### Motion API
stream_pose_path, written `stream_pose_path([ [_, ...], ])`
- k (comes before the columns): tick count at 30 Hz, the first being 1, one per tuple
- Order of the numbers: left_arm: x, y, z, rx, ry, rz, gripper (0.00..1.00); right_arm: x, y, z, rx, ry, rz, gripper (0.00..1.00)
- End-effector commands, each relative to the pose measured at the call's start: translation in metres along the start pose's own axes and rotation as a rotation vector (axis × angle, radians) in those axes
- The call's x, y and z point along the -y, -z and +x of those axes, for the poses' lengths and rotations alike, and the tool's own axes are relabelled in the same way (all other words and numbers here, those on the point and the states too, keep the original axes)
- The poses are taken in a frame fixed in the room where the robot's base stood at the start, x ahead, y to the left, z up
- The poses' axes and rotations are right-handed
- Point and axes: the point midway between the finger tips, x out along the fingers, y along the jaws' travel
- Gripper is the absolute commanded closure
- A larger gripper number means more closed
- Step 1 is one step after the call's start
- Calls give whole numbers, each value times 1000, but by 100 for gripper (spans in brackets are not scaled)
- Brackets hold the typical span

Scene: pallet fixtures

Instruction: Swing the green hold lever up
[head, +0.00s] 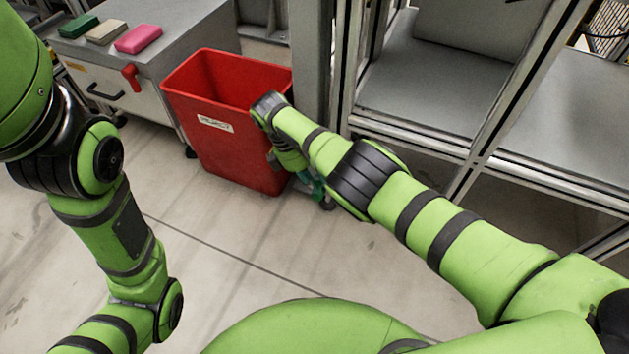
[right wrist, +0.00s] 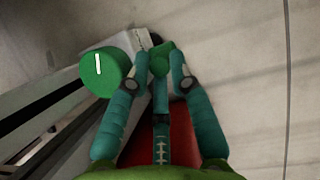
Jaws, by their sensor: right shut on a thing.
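The green hold lever (right wrist: 160,62) shows in the right wrist view as a small green piece between the fingertips of my right gripper (right wrist: 163,60). The teal fingers are shut on it. A round green knob with a white line (right wrist: 107,75) is just left of the fingers, apart from them. In the head view my right gripper (head: 318,188) is low beside the red bin, mostly hidden behind my own wrist, and the lever cannot be made out there. My left arm is at the left of the head view, with its gripper out of the picture.
A red bin with a label (head: 228,160) stands close to my right wrist. A grey cabinet (head: 190,30) at the back left bears green, beige and pink blocks. An aluminium-framed station (head: 430,90) stands on the right. The floor in front is clear.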

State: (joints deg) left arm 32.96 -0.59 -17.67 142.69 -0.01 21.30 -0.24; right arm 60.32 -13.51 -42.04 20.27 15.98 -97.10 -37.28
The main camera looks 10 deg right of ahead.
Motion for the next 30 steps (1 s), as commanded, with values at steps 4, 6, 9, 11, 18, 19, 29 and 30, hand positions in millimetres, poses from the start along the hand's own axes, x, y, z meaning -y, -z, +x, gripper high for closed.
stream_pose_path([
  [4,0,0,0,-1,0,0,60,5,6,-1,-16,5,-10,100],
  [6,0,0,0,-1,0,0,60,5,7,-2,-16,5,-10,100],
  [9,0,0,0,-1,0,0,60,5,7,-2,-17,5,-10,100],
  [11,0,0,0,-1,0,0,60,4,7,-2,-17,4,-10,58],
  [18,0,0,0,-1,0,0,60,3,4,-2,-10,3,-6,56],
  [19,0,0,0,-1,0,0,60,2,4,-2,-9,3,-6,56],
  [29,0,0,0,-1,0,-1,60,2,4,-40,-11,0,-6,56],
  [30,0,0,0,-1,0,-1,60,2,4,-47,-13,0,-7,56],
])
